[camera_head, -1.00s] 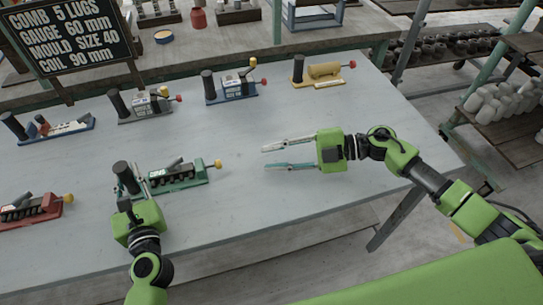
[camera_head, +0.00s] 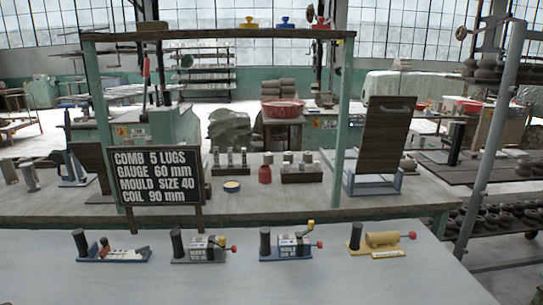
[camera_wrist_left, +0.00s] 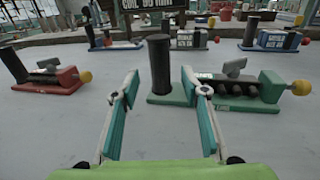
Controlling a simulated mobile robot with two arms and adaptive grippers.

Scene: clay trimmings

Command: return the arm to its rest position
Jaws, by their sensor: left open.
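My left gripper (camera_wrist_left: 161,85) is open and empty in the left wrist view, its two teal-faced fingers pointing forward above the grey table. The black post (camera_wrist_left: 159,62) of a green tool (camera_wrist_left: 238,88) with a yellow knob shows between the fingertips. The right finger overlaps part of this tool's base; I cannot tell whether it touches. Neither arm shows in the head view, which looks over the far part of the table. My right gripper is in no current view.
A red tool (camera_wrist_left: 42,78) lies left of the left gripper. A blue-based tool (camera_head: 112,252), a grey one (camera_head: 200,250), another blue one (camera_head: 288,245) and a yellow one (camera_head: 380,241) line the table's far side. A black sign (camera_head: 160,176) stands behind them.

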